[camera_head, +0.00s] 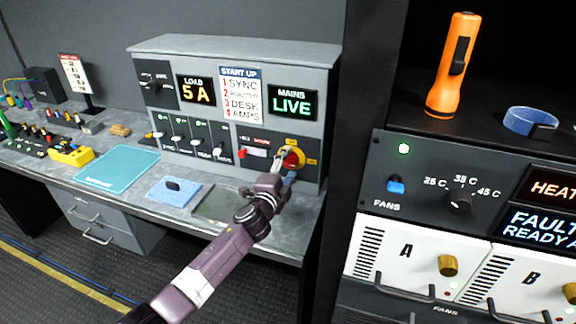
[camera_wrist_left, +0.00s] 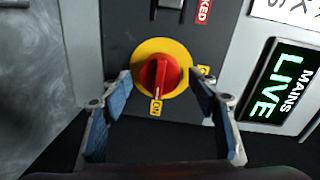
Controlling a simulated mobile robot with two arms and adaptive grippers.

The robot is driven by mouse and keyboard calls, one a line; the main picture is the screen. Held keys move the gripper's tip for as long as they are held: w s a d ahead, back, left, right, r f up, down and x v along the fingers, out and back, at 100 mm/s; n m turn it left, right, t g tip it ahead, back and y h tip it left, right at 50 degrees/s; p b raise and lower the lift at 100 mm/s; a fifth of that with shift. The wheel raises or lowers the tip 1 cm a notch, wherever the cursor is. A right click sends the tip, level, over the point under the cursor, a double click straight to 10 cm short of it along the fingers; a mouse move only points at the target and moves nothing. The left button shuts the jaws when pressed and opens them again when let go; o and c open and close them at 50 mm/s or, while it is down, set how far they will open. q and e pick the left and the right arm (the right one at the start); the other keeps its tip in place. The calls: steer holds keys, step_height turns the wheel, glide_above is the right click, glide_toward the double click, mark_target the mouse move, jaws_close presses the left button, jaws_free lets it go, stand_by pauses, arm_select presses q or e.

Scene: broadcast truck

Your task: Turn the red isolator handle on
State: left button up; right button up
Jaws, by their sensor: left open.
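The red isolator handle (camera_head: 293,160) sits on a round yellow plate on the lower right of the console panel. In the left wrist view the red handle (camera_wrist_left: 161,75) has its ridge running up and down the picture, its lower end towards a yellow label (camera_wrist_left: 156,107) that appears to read ON. A second yellow label (camera_wrist_left: 204,72) is partly hidden by a finger. My left gripper (camera_wrist_left: 161,80) is open, its fingers on either side of the handle, apart from its ridge. In the head view the left gripper (camera_head: 287,164) partly covers the handle. My right gripper is out of view.
Above the handle a green MAINS LIVE display (camera_head: 292,103) is lit. A dark rack (camera_head: 395,165) stands close on the right.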

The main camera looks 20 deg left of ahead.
arm_select(q)
steer(key=shift+s, duration=0.1)
steer(key=s, duration=1.1)
steer(key=shift+s+a+r, duration=0.2)
steer(key=shift+s+r, duration=0.2)
